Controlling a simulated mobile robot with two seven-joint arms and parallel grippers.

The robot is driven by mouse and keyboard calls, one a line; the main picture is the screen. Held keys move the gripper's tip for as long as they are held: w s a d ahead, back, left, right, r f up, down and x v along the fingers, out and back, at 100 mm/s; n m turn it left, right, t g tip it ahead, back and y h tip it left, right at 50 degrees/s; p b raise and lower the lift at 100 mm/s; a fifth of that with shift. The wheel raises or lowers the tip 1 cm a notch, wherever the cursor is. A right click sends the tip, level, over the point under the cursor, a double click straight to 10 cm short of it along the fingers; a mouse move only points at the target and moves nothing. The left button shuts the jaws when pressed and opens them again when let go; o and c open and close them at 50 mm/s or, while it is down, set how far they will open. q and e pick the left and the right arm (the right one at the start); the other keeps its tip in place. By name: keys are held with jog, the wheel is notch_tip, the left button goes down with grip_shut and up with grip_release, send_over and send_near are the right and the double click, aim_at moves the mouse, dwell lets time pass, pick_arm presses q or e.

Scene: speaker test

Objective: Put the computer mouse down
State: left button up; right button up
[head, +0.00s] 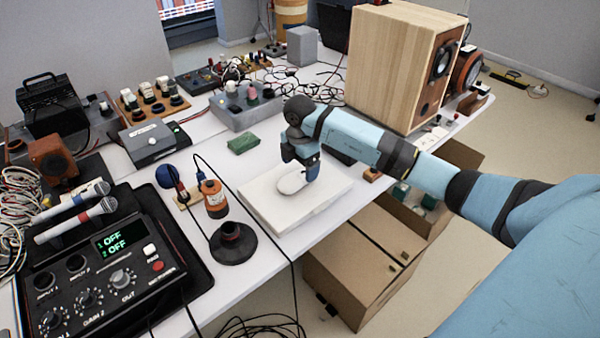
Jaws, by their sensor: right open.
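The white computer mouse (291,184) rests on a flat white pad or block (318,198) near the table's front edge. My right gripper (302,172) points down right above the mouse, at its far side. Its jaws are open, and its fingers hide part of the mouse's back end. I cannot tell whether a finger still touches the mouse. My left gripper is out of view.
A black cone-shaped stand (232,243) and an orange bottle-like item (214,198) stand left of the pad. A green block (243,143) lies behind it. A large wooden speaker (395,65) stands at the back right.

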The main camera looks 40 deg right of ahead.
aim_at(300, 173)
notch_tip(300, 173, up, 8)
jog(key=shift+r+p, duration=0.15)
jog(key=shift+p, duration=0.15)
dwell(0.5)
